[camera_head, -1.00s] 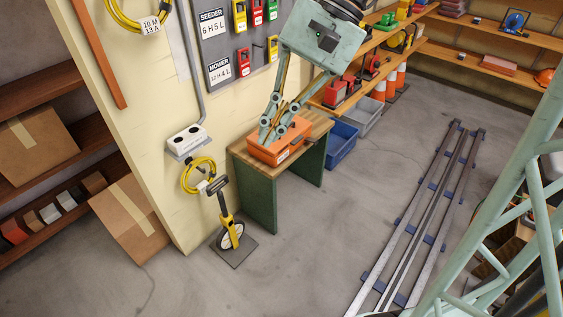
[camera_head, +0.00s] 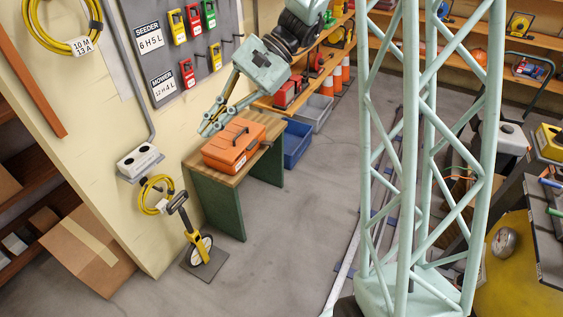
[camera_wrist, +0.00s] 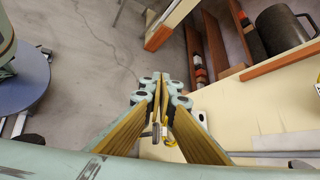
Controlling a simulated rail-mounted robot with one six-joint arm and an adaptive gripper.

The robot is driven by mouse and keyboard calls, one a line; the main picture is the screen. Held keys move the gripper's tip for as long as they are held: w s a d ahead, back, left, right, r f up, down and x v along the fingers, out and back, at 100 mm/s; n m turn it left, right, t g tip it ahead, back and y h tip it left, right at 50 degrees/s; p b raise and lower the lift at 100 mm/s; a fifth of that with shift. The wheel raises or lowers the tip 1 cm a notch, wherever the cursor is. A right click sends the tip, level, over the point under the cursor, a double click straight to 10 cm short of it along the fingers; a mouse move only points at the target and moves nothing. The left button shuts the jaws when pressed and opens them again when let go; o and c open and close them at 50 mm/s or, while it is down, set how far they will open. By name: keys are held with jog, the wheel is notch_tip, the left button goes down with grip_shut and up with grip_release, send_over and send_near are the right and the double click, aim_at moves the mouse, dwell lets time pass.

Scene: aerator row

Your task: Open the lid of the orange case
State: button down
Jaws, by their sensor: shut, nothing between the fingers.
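The orange case (camera_head: 231,148) sits on a small wood-topped bench with green legs (camera_head: 217,204) against the cream wall. Its lid looks shut, and a dark handle shows on top. My gripper (camera_head: 205,131) is beside the case, on its upper-left, wall side in the head view, and looks apart from it. In the wrist view its fingers (camera_wrist: 163,79) meet at the tips with nothing between them. The case is not visible in the wrist view.
A wall panel with coloured locks (camera_head: 190,40) hangs behind the bench. A socket box (camera_head: 140,161) and a yellow cable coil (camera_head: 155,195) are left of it. A measuring wheel (camera_head: 197,243) stands in front. A blue bin (camera_head: 296,145) is on the right.

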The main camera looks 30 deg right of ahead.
jog(key=w+d+f+m+t+y, duration=0.2)
jog(key=w+d+f+m+t, duration=0.25)
jog(key=w+d+f, duration=0.45)
jog(key=w+d+f+m+t+y, duration=0.25)
jog(key=w+d+f+m, duration=0.3)
jog(key=w+f, duration=0.4)
jog(key=d+f+m+t+h, duration=0.3)
jog(key=d+f, duration=0.6)
jog(key=f, duration=0.4)
jog(key=w+d+f+m+t+h+p, duration=0.1)
jog(key=d+f+m+t+h, duration=0.2)
jog(key=d+f, duration=0.6)
notch_tip(320, 180, down, 5)
jog(key=m+t, duration=0.2)
jog(key=m, duration=0.1)
jog(key=shift+w+d+r+t+p, duration=0.15)
jog(key=shift+w+d+t+p, duration=0.15)
jog(key=shift+d, duration=0.1)
jog(key=shift+w+a, duration=0.1)
jog(key=shift+w, duration=0.05)
jog(key=shift+b+x, duration=0.85)
jog(key=shift+x, duration=5.95)
jog(key=shift+r, duration=0.2)
